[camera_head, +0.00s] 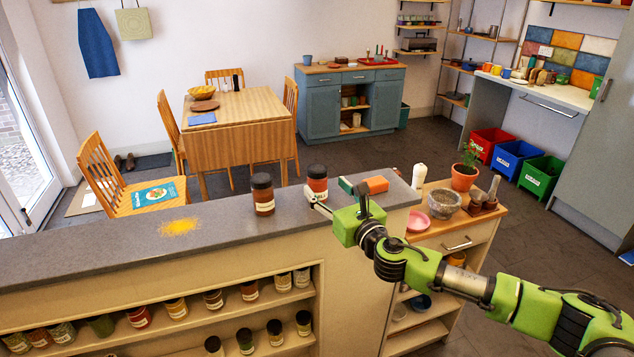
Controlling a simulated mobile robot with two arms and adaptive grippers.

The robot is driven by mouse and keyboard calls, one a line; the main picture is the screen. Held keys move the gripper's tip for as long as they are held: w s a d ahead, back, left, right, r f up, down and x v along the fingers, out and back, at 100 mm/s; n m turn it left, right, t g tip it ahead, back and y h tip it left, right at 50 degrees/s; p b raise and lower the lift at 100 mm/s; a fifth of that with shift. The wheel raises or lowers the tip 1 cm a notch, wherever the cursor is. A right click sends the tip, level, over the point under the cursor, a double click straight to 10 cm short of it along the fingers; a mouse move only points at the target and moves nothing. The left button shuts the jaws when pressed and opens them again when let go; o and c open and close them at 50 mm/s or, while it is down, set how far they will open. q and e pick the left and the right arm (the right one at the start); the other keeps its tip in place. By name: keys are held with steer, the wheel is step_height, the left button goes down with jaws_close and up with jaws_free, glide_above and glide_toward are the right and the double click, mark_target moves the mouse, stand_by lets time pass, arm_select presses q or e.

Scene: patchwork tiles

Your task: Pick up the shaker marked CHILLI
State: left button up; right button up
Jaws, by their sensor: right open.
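Two shakers with dark lids stand upright on the grey counter (110,247). The left shaker (263,195) has brown-orange contents and a pale label. The right shaker (317,181) has redder contents; its lower part is partly hidden by my gripper. I cannot read the word CHILLI on either. My right gripper (332,198) is open at counter height, just in front of the right shaker. One finger is close to its base; I cannot tell whether they touch. My left gripper is not in view.
A white bottle (419,176) stands near the counter's right end. Yellow powder (180,226) is spilled to the left. Several jars fill the shelves below. A wooden side unit (475,238) carries a plant pot (464,178).

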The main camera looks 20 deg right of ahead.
mark_target(322, 183)
steer(key=shift+w+a+r, duration=0.15)
steer(key=shift+w, duration=0.55)
steer(key=w, duration=0.1)
steer(key=w+p, duration=0.1)
steer(key=w, duration=0.1)
steer(key=shift+w+a, duration=0.1)
steer(key=shift+a, duration=0.2)
steer(key=shift+w+a+p, duration=0.1)
steer(key=shift+w+p, duration=0.2)
steer(key=shift+w, duration=0.35)
steer(key=c, duration=1.4)
